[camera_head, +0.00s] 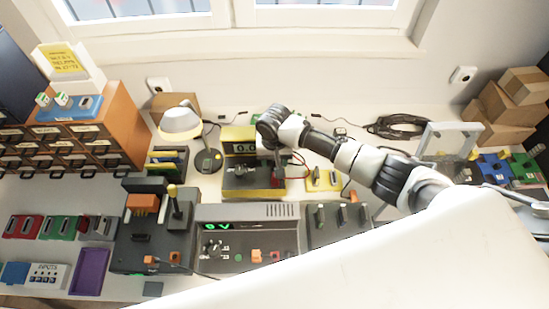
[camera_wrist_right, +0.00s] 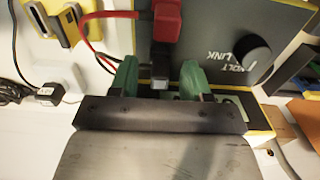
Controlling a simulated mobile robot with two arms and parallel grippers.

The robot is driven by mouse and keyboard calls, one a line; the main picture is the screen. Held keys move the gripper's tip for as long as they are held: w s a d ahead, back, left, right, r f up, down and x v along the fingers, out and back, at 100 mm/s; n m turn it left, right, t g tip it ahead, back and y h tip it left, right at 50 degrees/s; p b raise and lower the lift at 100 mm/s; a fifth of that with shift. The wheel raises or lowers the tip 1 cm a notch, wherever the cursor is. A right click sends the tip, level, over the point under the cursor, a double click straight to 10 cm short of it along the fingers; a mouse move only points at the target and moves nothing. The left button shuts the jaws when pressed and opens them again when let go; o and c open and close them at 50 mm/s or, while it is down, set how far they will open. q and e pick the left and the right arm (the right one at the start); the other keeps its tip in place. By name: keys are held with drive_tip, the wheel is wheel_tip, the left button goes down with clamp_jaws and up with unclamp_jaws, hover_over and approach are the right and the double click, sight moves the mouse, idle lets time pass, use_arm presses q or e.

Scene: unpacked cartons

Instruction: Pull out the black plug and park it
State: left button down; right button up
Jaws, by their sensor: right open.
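My right gripper (camera_wrist_right: 160,80) has its green-tipped fingers apart in the wrist view, over the edge of the dark panel marked VOLT LINK (camera_wrist_right: 235,50). Between and just beyond the fingers is a dark upright piece (camera_wrist_right: 161,60) with a pale end. It may be the black plug; I cannot tell whether the fingers touch it. A red plug (camera_wrist_right: 166,20) with a red lead sits beside it. In the head view my right gripper reaches down at the right side of the yellow and black meter (camera_head: 240,178). My left gripper is not in view.
A yellow plate with slots (camera_head: 323,180) lies right of the meter; it also shows in the wrist view (camera_wrist_right: 80,22). A desk lamp (camera_head: 182,124) stands left. Grey consoles (camera_head: 250,212) fill the front. Cable coils and cartons (camera_head: 505,105) lie at the right.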

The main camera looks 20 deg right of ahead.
drive_tip(key=shift+r, duration=0.1)
wheel_tip(320, 180, up, 11)
drive_tip(key=b, duration=0.1)
drive_tip(key=shift+f, duration=0.2)
drive_tip(key=shift+o, duration=0.4)
idle(1.9)
